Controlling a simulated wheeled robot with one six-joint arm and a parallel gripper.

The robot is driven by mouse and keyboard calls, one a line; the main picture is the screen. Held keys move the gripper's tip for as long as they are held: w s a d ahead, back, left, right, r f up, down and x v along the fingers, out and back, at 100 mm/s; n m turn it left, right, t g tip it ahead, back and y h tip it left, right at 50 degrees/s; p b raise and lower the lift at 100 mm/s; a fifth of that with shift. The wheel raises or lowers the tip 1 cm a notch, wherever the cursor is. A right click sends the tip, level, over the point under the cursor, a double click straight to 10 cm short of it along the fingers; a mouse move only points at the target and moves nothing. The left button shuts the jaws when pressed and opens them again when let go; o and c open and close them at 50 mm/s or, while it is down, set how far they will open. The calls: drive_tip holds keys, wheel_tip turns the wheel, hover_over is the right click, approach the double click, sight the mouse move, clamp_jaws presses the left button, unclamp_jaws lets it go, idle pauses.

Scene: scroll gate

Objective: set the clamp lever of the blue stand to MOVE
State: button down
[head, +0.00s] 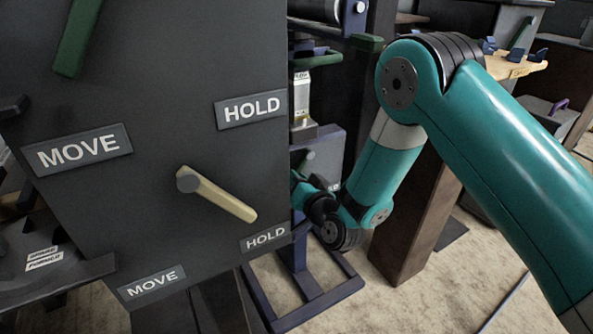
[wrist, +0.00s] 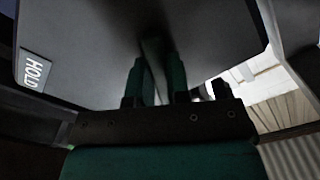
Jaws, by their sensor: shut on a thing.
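The blue stand (head: 312,305) stands behind a large dark panel in the head view, its blue base frame on the floor. Its grey plate (head: 328,148) is partly covered by that panel and by my arm; a HOLD label (head: 333,187) shows in part. In the wrist view the plate fills the upper part, with the HOLD label (wrist: 35,70) at its left. My gripper (wrist: 159,78) is shut on the clamp lever (wrist: 153,50), which is dim between the two green fingers. The MOVE label of this stand is not visible in either view.
A large dark panel (head: 150,130) fills the left foreground, with a cream lever (head: 222,198), a green lever (head: 76,36) and its own MOVE and HOLD labels. A brown post (head: 412,225) stands close to my arm. Open floor lies at the lower right.

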drive_tip(key=shift+r, duration=0.1)
idle(0.4)
drive_tip(key=c, duration=1.1)
unclamp_jaws()
drive_tip(key=shift+s, duration=0.1)
